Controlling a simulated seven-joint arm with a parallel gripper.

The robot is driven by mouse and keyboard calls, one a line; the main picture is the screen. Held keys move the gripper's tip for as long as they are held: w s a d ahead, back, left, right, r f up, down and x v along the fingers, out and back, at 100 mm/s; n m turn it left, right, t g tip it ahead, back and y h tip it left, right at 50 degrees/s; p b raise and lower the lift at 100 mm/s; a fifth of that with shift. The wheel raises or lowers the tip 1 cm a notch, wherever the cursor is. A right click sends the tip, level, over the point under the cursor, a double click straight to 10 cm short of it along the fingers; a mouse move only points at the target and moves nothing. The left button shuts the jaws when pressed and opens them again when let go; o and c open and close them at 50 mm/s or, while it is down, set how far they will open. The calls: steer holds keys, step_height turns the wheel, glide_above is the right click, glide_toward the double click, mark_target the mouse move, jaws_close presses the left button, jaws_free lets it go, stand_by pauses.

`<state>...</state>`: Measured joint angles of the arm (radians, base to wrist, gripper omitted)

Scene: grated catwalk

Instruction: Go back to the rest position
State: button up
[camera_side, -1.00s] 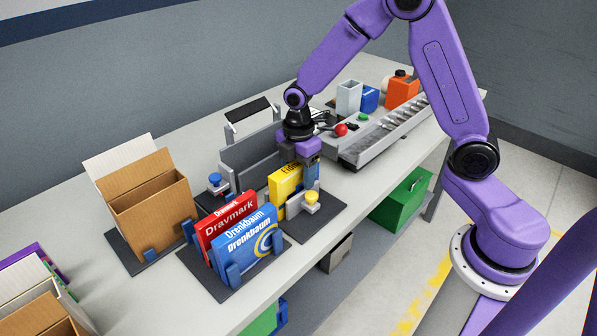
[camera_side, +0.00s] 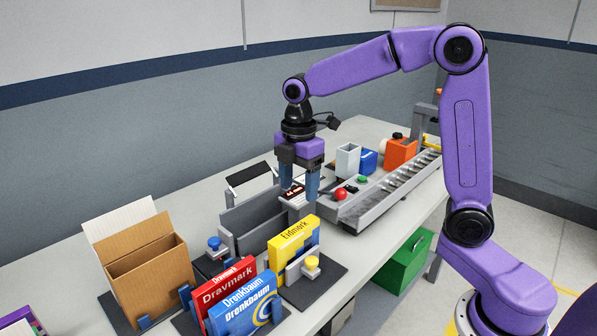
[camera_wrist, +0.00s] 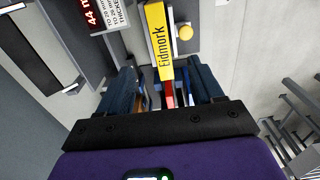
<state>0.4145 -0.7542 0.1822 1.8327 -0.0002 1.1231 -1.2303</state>
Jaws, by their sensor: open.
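My gripper (camera_side: 299,186) is open and empty. In the side view it hangs above the bench, up and behind the yellow Eidmork box (camera_side: 292,242). That box stands upright in a grey holder with a yellow knob (camera_side: 312,262). In the wrist view the Eidmork box (camera_wrist: 159,42) shows beyond the two blue fingers (camera_wrist: 163,88), apart from them. Both fingertips are partly lost against the things behind them.
A red Dravmark box (camera_side: 222,284) and blue Drenkbaum boxes (camera_side: 245,306) stand in a rack at the front. An open cardboard carton (camera_side: 150,270) is at left. A roller conveyor (camera_side: 385,195) with a red button (camera_side: 340,194) lies at right. Free air surrounds my arm above the bench.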

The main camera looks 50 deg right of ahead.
steer(key=s+f+m, duration=0.2)
steer(key=s, duration=1.1)
steer(key=s+f+m, duration=0.2)
steer(key=s+m, duration=0.1)
steer(key=s, duration=1.1)
steer(key=shift+s+d, duration=0.2)
steer(key=shift+c, duration=0.4)
